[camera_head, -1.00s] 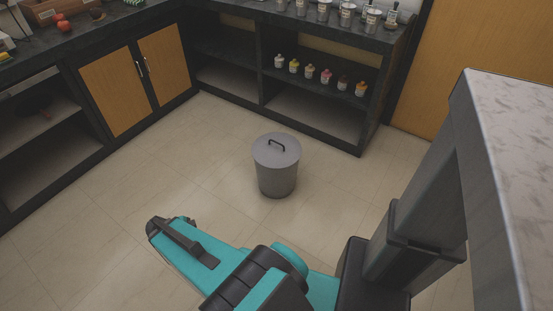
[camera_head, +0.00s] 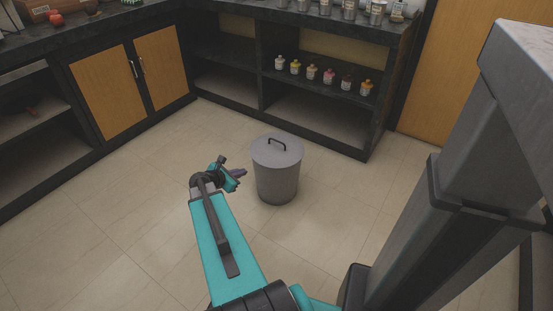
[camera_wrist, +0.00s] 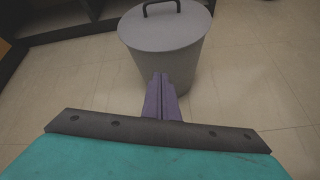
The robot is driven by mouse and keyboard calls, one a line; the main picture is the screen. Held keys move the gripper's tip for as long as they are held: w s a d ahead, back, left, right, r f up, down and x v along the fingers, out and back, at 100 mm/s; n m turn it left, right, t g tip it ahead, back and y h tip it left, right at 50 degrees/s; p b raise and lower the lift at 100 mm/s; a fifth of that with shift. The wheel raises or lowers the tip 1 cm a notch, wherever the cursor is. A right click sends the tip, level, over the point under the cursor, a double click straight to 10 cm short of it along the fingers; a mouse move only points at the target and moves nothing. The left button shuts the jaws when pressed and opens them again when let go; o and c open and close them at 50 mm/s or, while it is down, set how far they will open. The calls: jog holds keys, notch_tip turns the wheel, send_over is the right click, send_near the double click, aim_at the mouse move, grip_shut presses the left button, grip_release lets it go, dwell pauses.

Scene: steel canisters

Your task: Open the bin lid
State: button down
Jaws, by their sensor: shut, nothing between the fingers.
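A grey round bin (camera_head: 277,183) stands upright on the floor. Its flat grey lid (camera_head: 265,153) is on, with a black arched handle (camera_head: 277,142) on top.
Open dark shelves with several small bottles (camera_head: 312,72) stand behind the bin. Wooden cabinet doors (camera_head: 110,93) are at the left, under a dark counter. Several steel canisters (camera_head: 349,9) stand on the back counter. The tiled floor (camera_head: 130,190) around the bin is clear.

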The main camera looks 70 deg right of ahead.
aim_at(277, 154)
jog(key=s+d+r+n+g+h+b, duration=0.1)
jog(key=s+d+r+n+h+b, duration=0.1)
jog(key=s+d, duration=0.4)
jog(key=d+r+n+b, duration=0.1)
jog(key=d+b, duration=0.1)
jog(key=d, duration=0.2)
jog(key=shift+s+d+b, duration=0.15)
jog(key=shift+s+b, duration=0.25)
jog(key=shift+d, duration=0.1)
jog(key=b+x, duration=0.3)
jog(key=x, duration=0.5)
jog(key=shift+d, duration=0.15)
jog(key=shift+s+d+f+b, duration=0.15)
jog(key=shift+d+b, duration=0.35)
jog(key=shift+d, duration=0.2)
